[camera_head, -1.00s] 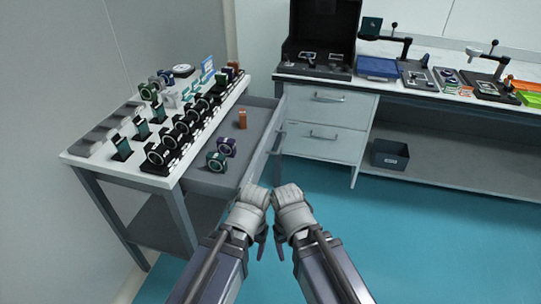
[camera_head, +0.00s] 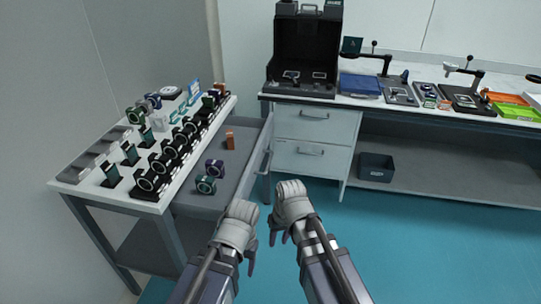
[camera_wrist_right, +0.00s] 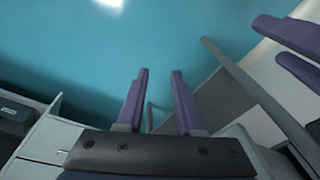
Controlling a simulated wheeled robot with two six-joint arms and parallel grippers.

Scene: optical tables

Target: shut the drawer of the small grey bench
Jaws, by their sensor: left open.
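The small grey bench (camera_head: 66,189) stands at the left in the head view, with a white top. Its drawer (camera_head: 229,169) is pulled out toward the right, its front panel (camera_head: 259,158) facing the cabinet side. Inside lie a green ring mount (camera_head: 206,185), a purple ring mount (camera_head: 214,168) and an orange-brown block (camera_head: 230,141). My left gripper (camera_head: 250,256) is open and empty, in front of the drawer's near end. My right gripper (camera_head: 274,231) is to its right, apart from the drawer front; the right wrist view shows its fingers (camera_wrist_right: 158,100) spread with nothing clearly held.
Ring mounts and other optics crowd the bench top. A white cabinet with two drawers (camera_head: 314,124) stands close behind the open drawer, under a long table (camera_head: 430,105). A dark bin (camera_head: 376,167) sits on the table's lower shelf. Teal floor (camera_head: 400,240) is free at the right.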

